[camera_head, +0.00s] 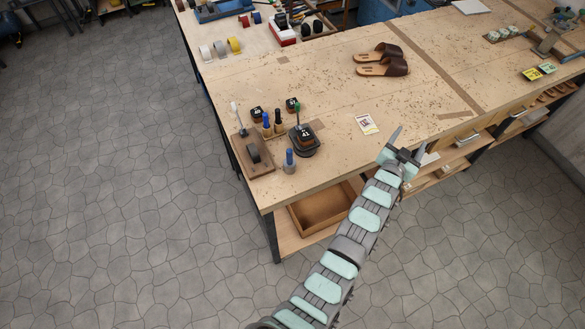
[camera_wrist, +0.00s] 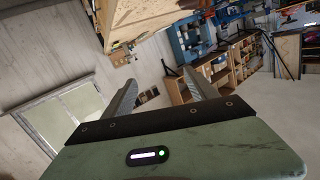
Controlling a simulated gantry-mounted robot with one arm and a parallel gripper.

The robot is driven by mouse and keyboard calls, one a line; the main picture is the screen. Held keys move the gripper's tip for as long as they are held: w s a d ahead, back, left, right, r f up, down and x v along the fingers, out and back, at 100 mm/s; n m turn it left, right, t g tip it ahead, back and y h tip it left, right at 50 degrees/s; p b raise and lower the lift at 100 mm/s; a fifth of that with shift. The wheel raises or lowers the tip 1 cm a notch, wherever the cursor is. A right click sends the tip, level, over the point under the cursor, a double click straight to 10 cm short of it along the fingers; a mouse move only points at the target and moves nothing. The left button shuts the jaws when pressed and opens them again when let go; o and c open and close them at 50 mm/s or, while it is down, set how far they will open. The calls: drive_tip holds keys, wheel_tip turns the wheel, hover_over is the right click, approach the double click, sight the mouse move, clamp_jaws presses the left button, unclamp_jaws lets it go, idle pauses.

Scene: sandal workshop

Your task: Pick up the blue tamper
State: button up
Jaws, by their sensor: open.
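A blue-handled tool with a grey metal lower part (camera_head: 290,161), which looks like the blue tamper, stands upright near the front left corner of the workbench (camera_head: 330,175). A second blue-topped tool with a dark body (camera_head: 266,122) stands behind it, slightly left. My gripper (camera_head: 408,145) is open and empty above the bench's front edge, well to the right of both blue tools. In the wrist view, my gripper (camera_wrist: 160,80) shows its two fingers spread with nothing between them. No tamper can be made out in the wrist view.
A wooden block with a dark roller-like piece (camera_head: 253,151) lies left of the tool. A small card (camera_head: 366,123) and brown sandals (camera_head: 382,60) lie farther right.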

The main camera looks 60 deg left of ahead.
drive_tip(key=s+a+f+g+h+b, duration=0.15)
drive_tip(key=a+f+g, duration=0.3)
drive_tip(key=a, duration=0.45)
drive_tip(key=g+h+b, duration=0.5)
drive_tip(key=g+h, duration=0.2)
drive_tip(key=g, duration=0.3)
hover_over(289, 162)
drive_tip(key=shift+w+a+f+n, duration=0.1)
drive_tip(key=shift+a+f+n, duration=0.1)
drive_tip(key=shift+f, duration=0.3)
drive_tip(key=shift+w+a+f+n, duration=0.1)
drive_tip(key=shift+f+n, duration=0.1)
drive_tip(key=shift+f, duration=0.25)
drive_tip(key=shift+s+d+f, duration=0.1)
drive_tip(key=shift+s+f, duration=0.05)
drive_tip(key=shift+f, duration=0.05)
wheel_tip(289, 162, down, 4)
drive_tip(key=shift+f+p, duration=0.15)
drive_tip(key=shift+p, duration=0.45)
drive_tip(key=shift+w+f, duration=0.15)
drive_tip(key=shift+f, duration=0.7)
drive_tip(key=shift+w+f, duration=0.1)
drive_tip(key=shift+f, duration=0.75)
drive_tip(key=shift+a+f, duration=0.25)
drive_tip(key=shift+f, duration=1)
